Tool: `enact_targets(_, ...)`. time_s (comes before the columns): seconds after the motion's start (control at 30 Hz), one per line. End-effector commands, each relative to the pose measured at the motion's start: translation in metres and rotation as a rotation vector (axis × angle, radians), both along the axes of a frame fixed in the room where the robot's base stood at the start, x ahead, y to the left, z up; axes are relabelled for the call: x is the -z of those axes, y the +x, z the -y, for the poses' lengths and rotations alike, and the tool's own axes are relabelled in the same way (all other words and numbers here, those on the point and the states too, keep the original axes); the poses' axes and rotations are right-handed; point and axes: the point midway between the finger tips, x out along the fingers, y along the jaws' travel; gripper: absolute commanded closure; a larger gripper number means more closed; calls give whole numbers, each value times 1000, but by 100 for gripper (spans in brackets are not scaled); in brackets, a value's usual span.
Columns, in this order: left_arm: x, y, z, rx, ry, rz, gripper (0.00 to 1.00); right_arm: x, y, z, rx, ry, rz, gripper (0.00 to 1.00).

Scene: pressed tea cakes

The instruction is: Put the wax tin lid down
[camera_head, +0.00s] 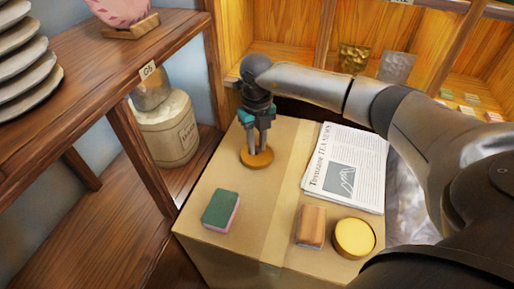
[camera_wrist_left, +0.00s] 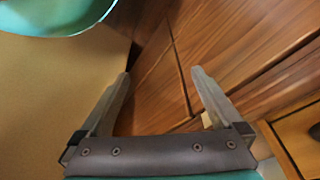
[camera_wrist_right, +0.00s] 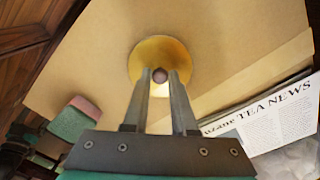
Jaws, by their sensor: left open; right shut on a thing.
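The wax tin lid (camera_head: 257,159) is a round orange-brown disc with a small dark knob, at the back left of the cardboard box top (camera_head: 190,229). My right gripper (camera_head: 259,150) points down and is shut on the lid's knob. The right wrist view shows the knob between the fingertips (camera_wrist_right: 160,76) and the lid's disc (camera_wrist_right: 150,52) lying flat at or just over the box; I cannot tell if it touches. The open wax tin (camera_head: 354,238), with yellow wax, stands at the box's front right. My left gripper (camera_wrist_left: 160,76) is open and empty, seen only in the left wrist view.
A green and pink sponge (camera_head: 220,210) lies in front of the lid. A folded newspaper (camera_head: 345,165) and a brown block (camera_head: 310,226) lie to the right. A wooden shelf (camera_head: 110,62) with plates stands left. Bare cardboard surrounds the lid.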

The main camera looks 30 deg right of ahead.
Motion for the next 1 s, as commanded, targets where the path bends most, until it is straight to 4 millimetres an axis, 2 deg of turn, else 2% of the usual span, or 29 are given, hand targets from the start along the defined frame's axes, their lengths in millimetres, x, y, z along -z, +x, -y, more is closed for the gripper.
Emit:
enact_targets(0.1,-5,3,0,0,-1,9,0,9,0,0,-1,0,1,100)
enact_targets(0.5,-8,4,1,-1,-2,14,0,12,0,0,0,0,1,100)
enact_targets(0.53,-10,5,1,-1,-2,16,0,12,0,0,0,-1,1,73)
enact_targets(0.7,-9,5,1,0,-2,15,0,11,0,0,0,0,1,53)
enact_targets(0.8,-9,5,1,0,-2,15,0,11,0,0,0,0,1,45)
enact_targets(1.0,-9,5,1,0,-2,15,0,11,0,0,0,0,1,45)
